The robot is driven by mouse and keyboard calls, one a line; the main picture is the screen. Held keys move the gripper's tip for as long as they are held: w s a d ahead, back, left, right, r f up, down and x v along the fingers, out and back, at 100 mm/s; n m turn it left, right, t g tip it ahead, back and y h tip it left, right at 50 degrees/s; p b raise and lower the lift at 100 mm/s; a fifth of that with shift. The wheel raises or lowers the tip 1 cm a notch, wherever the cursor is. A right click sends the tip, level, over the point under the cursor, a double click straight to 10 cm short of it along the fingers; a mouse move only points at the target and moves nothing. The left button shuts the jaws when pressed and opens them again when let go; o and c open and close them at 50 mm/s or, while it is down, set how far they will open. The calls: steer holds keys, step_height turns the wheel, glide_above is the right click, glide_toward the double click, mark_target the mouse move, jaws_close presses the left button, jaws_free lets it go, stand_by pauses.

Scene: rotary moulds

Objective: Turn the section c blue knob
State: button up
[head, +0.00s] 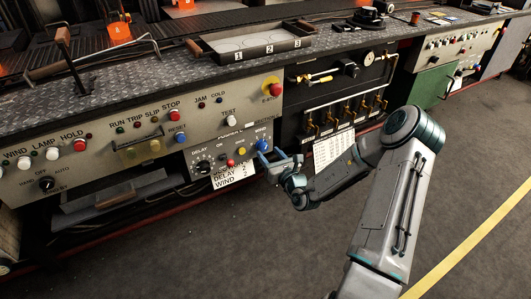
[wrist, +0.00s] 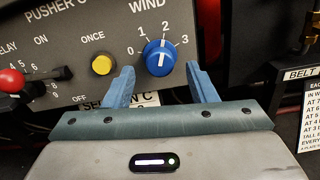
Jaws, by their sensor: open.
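The blue knob (wrist: 159,58) sits under the word WIND on the grey panel, with a scale from 0 to 3 around it. Its white line stands nearly upright, its top end near the 2. In the head view the knob (head: 262,145) is on the lower grey box. My gripper (wrist: 161,78) is open and empty, its blue fingers one to each side of the knob's lower part in the wrist view. I cannot tell whether either finger touches it. In the head view my gripper (head: 279,160) is just in front of the panel. A section C label (wrist: 147,99) is partly hidden behind the fingers.
Left of the knob are a yellow button (wrist: 101,64), a black lever and a red ball knob (wrist: 11,80). A black panel with brass valves (head: 345,110) and a hanging white sheet (head: 333,152) stand to the right. The dark floor in front is clear.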

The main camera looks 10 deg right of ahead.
mark_target(265, 149)
steer(key=shift+x, duration=1.65)
steer(key=c, duration=1)
